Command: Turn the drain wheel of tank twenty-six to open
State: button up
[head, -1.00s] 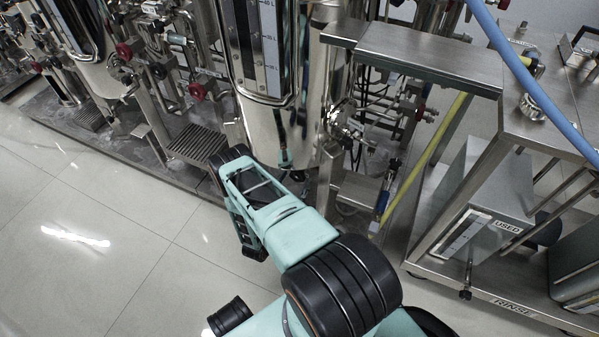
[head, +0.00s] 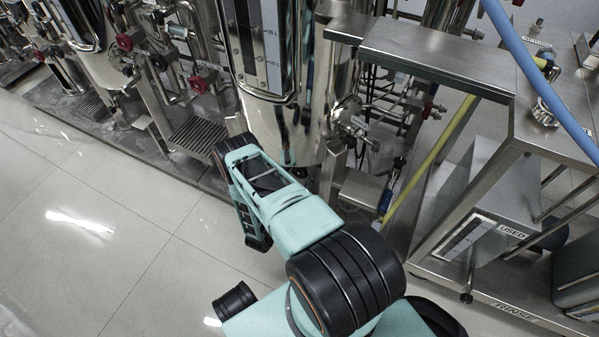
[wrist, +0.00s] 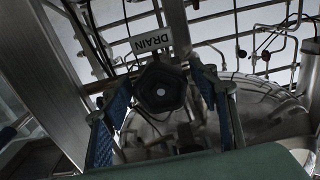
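The drain wheel (wrist: 160,88) is a dark, faceted knob with a pale centre, in the middle of the wrist view. A white DRAIN label (wrist: 150,42) is just beyond it and appears upside down. My gripper (wrist: 163,92) is open, with one blue-padded finger on each side of the wheel. A gap shows on the right; whether the left pad touches the wheel I cannot tell. In the head view my arm reaches to the foot of a shiny steel tank (head: 312,120); my gripper and the wheel are hidden there. No tank number is readable.
Pipes and rails surround the wheel in the wrist view, with a thick steel post (wrist: 50,60) at left. In the head view a steel rinse cart (head: 480,285) stands at right, and a yellow pole (head: 430,160) leans beside it. Open tiled floor (head: 80,240) lies at left.

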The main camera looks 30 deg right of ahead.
jog(key=c, duration=0.9)
